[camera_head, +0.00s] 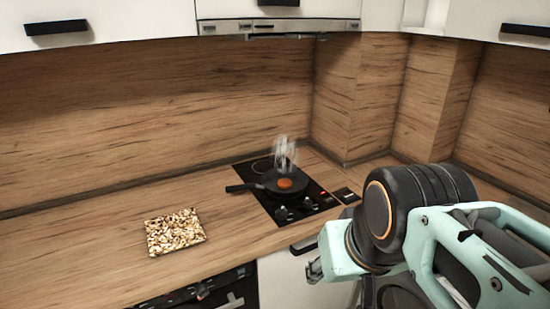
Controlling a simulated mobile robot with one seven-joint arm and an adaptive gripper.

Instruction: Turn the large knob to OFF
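The black cooktop (330,201) is set into the wooden counter. Two dark knobs stand near its front edge, a left knob (281,213) and a right knob (308,204). They look similar in size here, and their markings are too small to read. A small red light shows on the cooktop's right side. My gripper (314,270) is only partly in view at the lower right, in front of the counter and apart from the knobs in the picture. Its fingers are mostly hidden by my arm, so I cannot tell whether it is open or shut.
A dark pan (262,184) with a round orange item (285,184) sits on the cooktop, steam rising, handle pointing left. A speckled board or mat (175,232) lies on the counter to the left. A range hood (280,27) hangs above. Left counter is mostly clear.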

